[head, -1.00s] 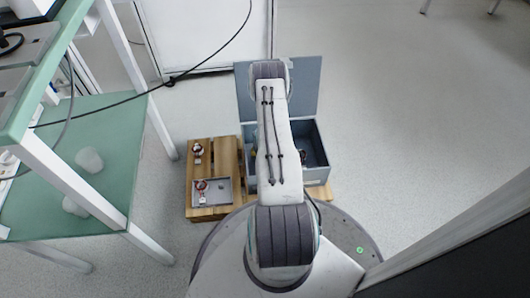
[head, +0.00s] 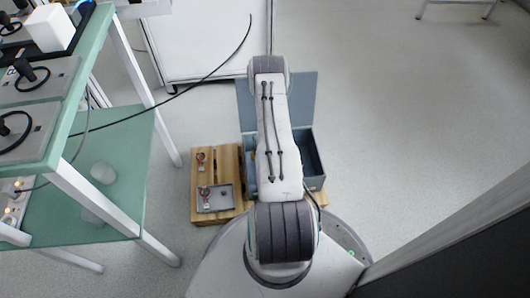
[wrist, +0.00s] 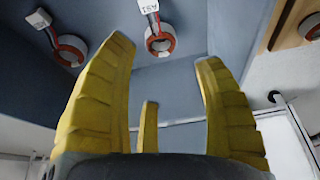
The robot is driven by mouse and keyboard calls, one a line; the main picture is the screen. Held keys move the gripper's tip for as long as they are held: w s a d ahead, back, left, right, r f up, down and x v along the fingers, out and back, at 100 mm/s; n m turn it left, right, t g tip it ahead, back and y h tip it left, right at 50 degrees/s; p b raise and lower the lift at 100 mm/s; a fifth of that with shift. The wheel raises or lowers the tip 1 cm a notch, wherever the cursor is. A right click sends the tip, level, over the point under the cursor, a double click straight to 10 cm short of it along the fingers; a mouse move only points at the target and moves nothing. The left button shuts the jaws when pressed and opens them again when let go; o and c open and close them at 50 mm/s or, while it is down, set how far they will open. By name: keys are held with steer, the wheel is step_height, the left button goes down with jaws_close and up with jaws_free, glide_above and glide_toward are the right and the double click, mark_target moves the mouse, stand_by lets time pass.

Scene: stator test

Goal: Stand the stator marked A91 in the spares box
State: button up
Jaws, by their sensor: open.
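A wooden pallet (head: 229,160) left of the box carries a stator (head: 201,160) and a grey tray (head: 228,206) holding another stator (head: 206,194). A green-topped bench (head: 130,150) stands at left. Floor right of the box is clear.

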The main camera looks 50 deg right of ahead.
steer(key=shift+p+v, duration=1.15)
steer(key=shift+v, duration=0.25)
steer(key=w+a+r+n, duration=0.1)
steer(key=w+a+r, duration=0.1)
steer(key=w+r, duration=0.35)
steer(key=w+a+r+n, duration=0.1)
steer(key=w+a+r, duration=0.1)
steer(key=r, duration=0.7)
steer(key=a+r+n+y, duration=0.2)
steer(key=a+r, duration=0.7)
steer(key=r, duration=0.6)
steer(key=s+a+r+n, duration=0.2)
steer(key=s+a+r, duration=0.4)
steer(key=a+r, duration=0.4)
steer(key=s+a+r+n, duration=0.1)
steer(key=s+a+r, duration=0.2)
steer(key=s, duration=0.4)
steer(key=s+a+r+n+y, duration=0.1)
steer(key=s+a+r, duration=0.2)
steer(key=s, duration=0.4)
steer(key=shift+a+r+g, duration=0.2)
steer(key=shift+a+g, duration=0.15)
steer(key=shift+g, duration=0.05)
steer(key=shift+w, duration=0.1)
